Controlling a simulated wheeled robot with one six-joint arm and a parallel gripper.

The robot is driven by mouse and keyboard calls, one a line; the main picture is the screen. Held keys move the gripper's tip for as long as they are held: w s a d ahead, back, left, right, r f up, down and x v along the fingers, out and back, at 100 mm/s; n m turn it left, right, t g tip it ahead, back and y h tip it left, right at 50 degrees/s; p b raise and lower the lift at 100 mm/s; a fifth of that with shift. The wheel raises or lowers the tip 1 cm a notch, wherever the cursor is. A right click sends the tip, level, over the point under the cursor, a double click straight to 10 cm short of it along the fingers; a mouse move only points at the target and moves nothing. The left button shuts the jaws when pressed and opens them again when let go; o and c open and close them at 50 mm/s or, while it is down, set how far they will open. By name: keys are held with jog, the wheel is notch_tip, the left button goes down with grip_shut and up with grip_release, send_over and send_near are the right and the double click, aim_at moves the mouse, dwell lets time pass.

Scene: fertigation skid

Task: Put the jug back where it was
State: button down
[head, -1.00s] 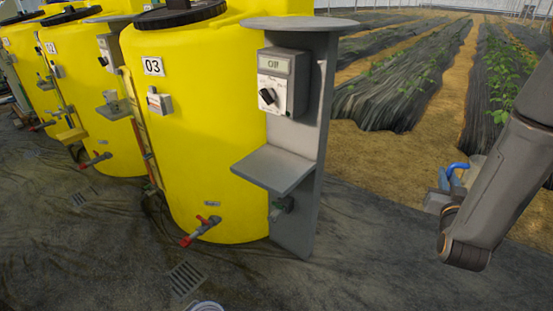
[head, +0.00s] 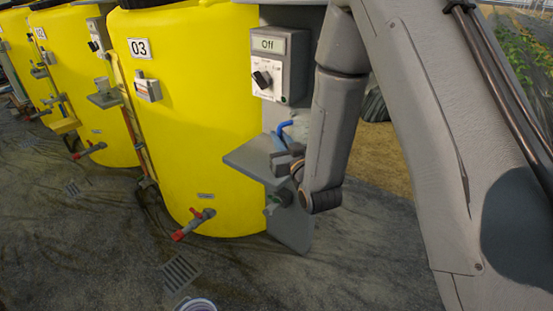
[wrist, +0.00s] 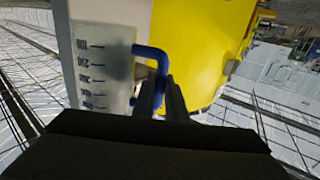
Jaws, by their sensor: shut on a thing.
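The jug shows in the wrist view as a clear body with dark graduation marks (wrist: 103,65) and a blue handle (wrist: 150,54). My gripper (wrist: 163,95) is shut on the blue handle. In the head view my gripper (head: 287,163) is at the grey shelf (head: 248,158) on the stand beside tank 03. The jug's blue handle (head: 285,126) shows above it there. The jug body is mostly hidden in the head view, and I cannot tell whether it touches the shelf.
A control box (head: 280,65) reading "Off" is on the upright panel above the shelf. The yellow tank 03 (head: 195,110) stands left, with a red-handled tap (head: 194,224) low on it. A grey-green tap (head: 276,203) is under the shelf. A container rim (head: 197,305) shows at the bottom edge.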

jog(key=s+a+f+n+g+y+b, duration=0.1)
jog(key=s+a+n+g+y+b, duration=0.15)
jog(key=a, duration=0.65)
jog(key=s+a+f+n+g+y+b, duration=0.1)
jog(key=s+a+n+y, duration=0.2)
jog(key=a, duration=0.6)
jog(key=w+d+m+p, duration=0.1)
jog(key=w+d+m, duration=0.1)
jog(key=w+d, duration=1.2)
jog(key=shift+n, duration=0.35)
jog(key=shift+w+a+f, duration=0.1)
jog(key=shift+a+f, duration=0.15)
jog(key=shift+f, duration=0.9)
jog(key=shift+w+a+f, duration=0.15)
jog(key=shift+a+f, duration=0.15)
jog(key=shift+f, duration=0.8)
jog(key=shift+w+a+f, duration=0.1)
jog(key=shift+a+f, duration=0.15)
jog(key=shift+f, duration=0.9)
jog(key=shift+w+f+p, duration=0.15)
jog(key=shift+p, duration=0.15)
jog(key=shift+f, duration=0.15)
jog(key=c, duration=1.8)
grip_release()
